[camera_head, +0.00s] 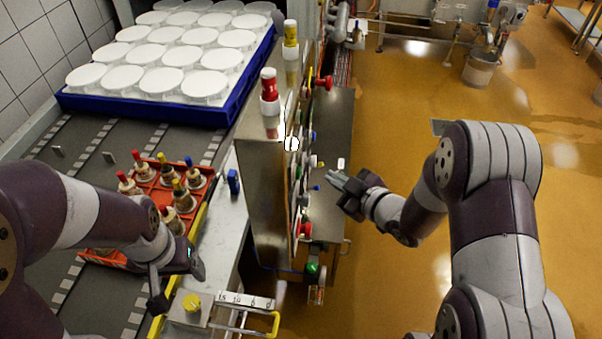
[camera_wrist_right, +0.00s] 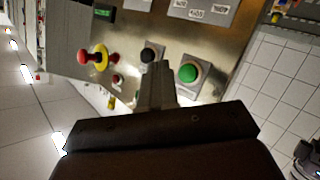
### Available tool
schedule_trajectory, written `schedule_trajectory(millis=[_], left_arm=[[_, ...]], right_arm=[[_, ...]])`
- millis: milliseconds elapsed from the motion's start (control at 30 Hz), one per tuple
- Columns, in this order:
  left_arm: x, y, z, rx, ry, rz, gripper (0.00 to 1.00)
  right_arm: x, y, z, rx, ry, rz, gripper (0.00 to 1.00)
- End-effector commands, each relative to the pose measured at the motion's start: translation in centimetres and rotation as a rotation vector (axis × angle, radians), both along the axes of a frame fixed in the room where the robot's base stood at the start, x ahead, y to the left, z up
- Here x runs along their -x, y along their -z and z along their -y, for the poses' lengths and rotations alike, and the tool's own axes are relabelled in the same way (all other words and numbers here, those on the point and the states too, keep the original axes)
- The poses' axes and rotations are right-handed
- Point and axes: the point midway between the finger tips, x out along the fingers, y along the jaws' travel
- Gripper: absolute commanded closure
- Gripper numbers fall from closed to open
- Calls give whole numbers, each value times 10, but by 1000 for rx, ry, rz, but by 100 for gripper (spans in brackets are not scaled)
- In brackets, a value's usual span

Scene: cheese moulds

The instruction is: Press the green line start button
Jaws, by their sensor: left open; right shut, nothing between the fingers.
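The green button (camera_wrist_right: 188,73) is a round knob in a pale ring on the metal control panel (camera_wrist_right: 215,45) in the right wrist view. My right gripper (camera_wrist_right: 157,75) is shut and empty. Its fingertips appear just left of the green button in that view; whether they touch the panel cannot be told. In the head view my right gripper (camera_head: 336,180) is right of the steel cabinet (camera_head: 262,190), whose button face shows only edge-on. My left gripper (camera_head: 177,284) is open and empty beside the orange crate at lower left.
A black knob (camera_wrist_right: 150,53) and a red mushroom button (camera_wrist_right: 98,57) on yellow are near the green button. Bottles stand in the orange crate (camera_head: 160,192) on the conveyor. White moulds fill a blue tray (camera_head: 150,112). Open floor (camera_head: 420,90) lies right of the cabinet.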

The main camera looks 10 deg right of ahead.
Motion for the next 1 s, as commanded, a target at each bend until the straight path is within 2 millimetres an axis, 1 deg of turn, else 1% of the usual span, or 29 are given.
schedule_trajectory(millis=[33, 100, 233, 333, 433, 1000], left_arm=[[0, 1, 0, 0, 0, 0, 23], [0, 4, 0, 0, 0, 0, 23], [0, 6, 0, 0, 0, 0, 23], [0, 7, 0, 0, 0, 0, 23], [0, 7, 0, 0, 0, 0, 23], [0, 7, 0, 0, 0, 0, 23]], right_arm=[[-1, 1, -8, 0, -4, 1, 100], [-4, 2, -16, 1, -3, 1, 100], [-8, 1, -27, 1, -3, 1, 100], [-9, 0, -32, 1, -1, 0, 100], [-10, 0, -34, 1, -1, 0, 100], [-10, 0, -34, 1, 0, -1, 100]])
